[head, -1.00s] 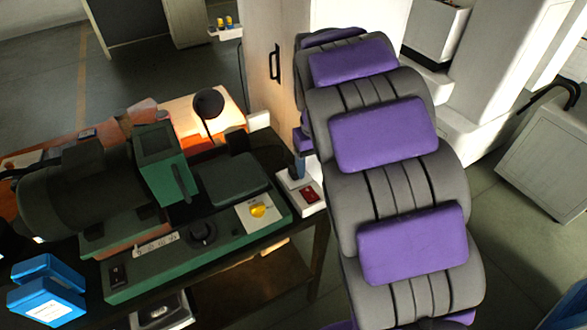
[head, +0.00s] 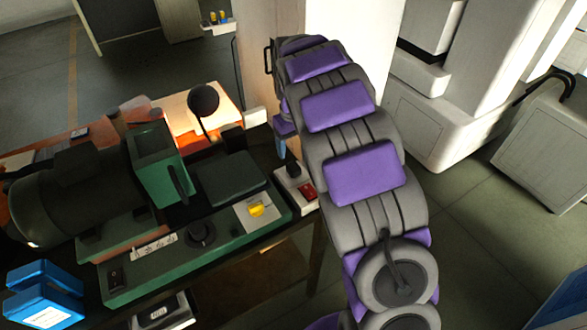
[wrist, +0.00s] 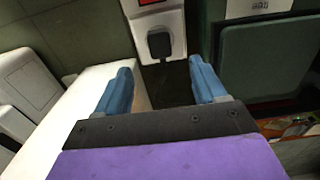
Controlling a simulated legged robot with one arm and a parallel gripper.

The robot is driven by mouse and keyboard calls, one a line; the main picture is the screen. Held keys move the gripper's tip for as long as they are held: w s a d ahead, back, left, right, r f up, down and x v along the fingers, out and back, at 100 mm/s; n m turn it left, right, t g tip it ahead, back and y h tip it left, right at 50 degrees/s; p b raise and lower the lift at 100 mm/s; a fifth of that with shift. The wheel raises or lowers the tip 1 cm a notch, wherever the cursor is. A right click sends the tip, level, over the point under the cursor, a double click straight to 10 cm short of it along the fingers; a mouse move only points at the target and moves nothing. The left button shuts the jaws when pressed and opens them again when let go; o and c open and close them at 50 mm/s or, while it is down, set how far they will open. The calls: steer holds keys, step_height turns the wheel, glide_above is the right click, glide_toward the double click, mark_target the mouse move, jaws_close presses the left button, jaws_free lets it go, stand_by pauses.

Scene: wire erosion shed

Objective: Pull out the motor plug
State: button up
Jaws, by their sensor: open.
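The motor plug is a black plug (wrist: 159,43) seated in a white socket box (wrist: 175,18), with a dark cord running down from it in the wrist view. In the head view the plug (head: 293,170) sits on the socket box (head: 309,206) at the right end of the bench, by a red switch (head: 307,191). My gripper (wrist: 160,66) is open and empty, its two blue fingers wide apart. The plug shows ahead, between the finger directions, not gripped. In the head view one blue finger (head: 281,148) shows just behind the box; the rest is hidden by my arm.
A green machine (head: 155,165) with a yellow knob (head: 257,209) fills the dark bench left of the box. A lit lamp (head: 204,100) stands behind it. Blue boxes (head: 45,290) lie at the front left. A pale cabinet (head: 270,50) stands behind my arm.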

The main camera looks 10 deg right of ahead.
mark_target(293, 165)
steer(key=shift+f, duration=0.1)
steer(key=shift+f+b, duration=1.2)
steer(key=shift+f, duration=3.2)
steer(key=shift+p, duration=0.4)
steer(key=shift+c, duration=0.3)
jaws_close()
steer(key=shift+r, duration=0.1)
steer(key=shift+r+p, duration=1.2)
steer(key=shift+r, duration=1.7)
